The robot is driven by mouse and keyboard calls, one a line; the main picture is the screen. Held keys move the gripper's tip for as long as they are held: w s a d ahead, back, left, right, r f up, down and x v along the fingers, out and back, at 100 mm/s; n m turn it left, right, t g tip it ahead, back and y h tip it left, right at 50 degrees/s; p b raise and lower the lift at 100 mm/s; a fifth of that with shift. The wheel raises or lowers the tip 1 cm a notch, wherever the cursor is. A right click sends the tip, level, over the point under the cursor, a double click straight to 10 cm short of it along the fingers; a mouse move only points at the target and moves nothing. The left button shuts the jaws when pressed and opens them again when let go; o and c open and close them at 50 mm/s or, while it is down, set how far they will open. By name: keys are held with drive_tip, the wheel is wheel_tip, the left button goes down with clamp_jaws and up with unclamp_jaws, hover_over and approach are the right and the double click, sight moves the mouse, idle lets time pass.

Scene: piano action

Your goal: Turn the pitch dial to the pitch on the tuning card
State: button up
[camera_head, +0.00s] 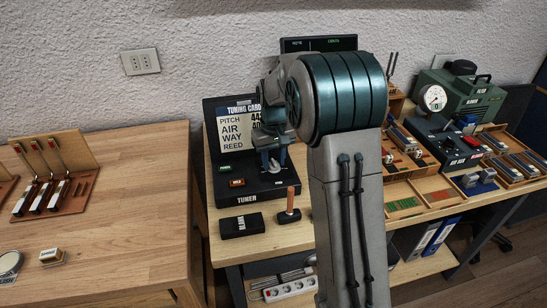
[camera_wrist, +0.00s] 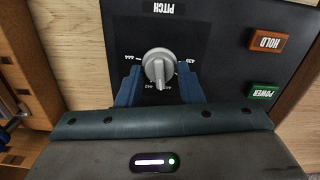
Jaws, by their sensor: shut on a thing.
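The pitch dial (camera_wrist: 158,64) is a round grey knob with a raised bar on the black tuner panel (camera_wrist: 215,25). The bar points toward my gripper, down in the wrist view. My gripper (camera_wrist: 160,88) is shut on the knob, a blue finger on each side. The printed numbers are upside down; one at the left looks like 444, one at the right like 439, and those below are too small to read surely. In the head view the tuning card (camera_head: 229,132) stands behind my gripper (camera_head: 271,162). It reads PITCH, AIR, WAY, REED; the arm partly hides its values.
A black block (camera_head: 240,226) and a wooden-handled tool (camera_head: 290,206) stand before the tuner. A dark display (camera_head: 318,43) is above. The left bench (camera_head: 130,200) has clear room.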

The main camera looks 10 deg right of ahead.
sight(274, 161)
drive_tip(key=m+p, duration=0.1)
drive_tip(key=m, duration=0.4)
drive_tip(key=shift+d+m, duration=0.1)
drive_tip(key=shift+m, duration=0.2)
idle(0.4)
drive_tip(key=o, duration=0.9)
drive_tip(key=shift+o, duration=0.2)
wheel_tip(274, 161, up, 14)
